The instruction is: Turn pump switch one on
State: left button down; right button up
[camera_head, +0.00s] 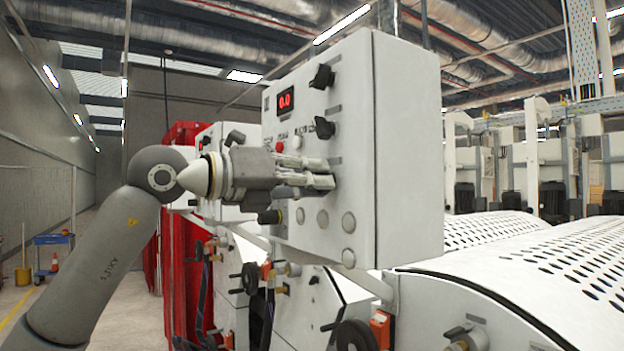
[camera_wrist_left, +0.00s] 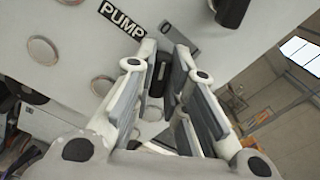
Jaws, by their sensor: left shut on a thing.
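The white control box (camera_head: 405,150) carries dark rotary switches on its front face. My left gripper (camera_head: 325,178) reaches that face from the left, low on the panel and below two black knobs (camera_head: 322,76). In the left wrist view, a small dark switch (camera_wrist_left: 158,72) sits between the fingertips of my left gripper (camera_wrist_left: 157,75), near a "PUMP" label (camera_wrist_left: 122,18). The fingers are shut on this switch and partly hide it. Its exact turn position is hard to read. My right gripper is in neither view.
The panel also has a red display (camera_head: 285,101) reading 0.0, a red button (camera_head: 279,147) and several round grey caps (camera_head: 322,219). Another black knob (camera_wrist_left: 232,10) is close to the fingers in the left wrist view. Perforated white roller covers (camera_head: 540,265) stand at right.

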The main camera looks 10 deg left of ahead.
pick_arm(q)
jog(key=m, duration=1.1)
jog(key=shift+s+d+b, duration=0.1)
jog(key=shift+s+b, duration=0.05)
jog(key=shift+b, duration=0.15)
jog(key=shift+m, duration=0.4)
jog(key=c, duration=1.5)
grip_release()
jog(key=shift+o, duration=0.2)
jog(key=v, duration=1.2)
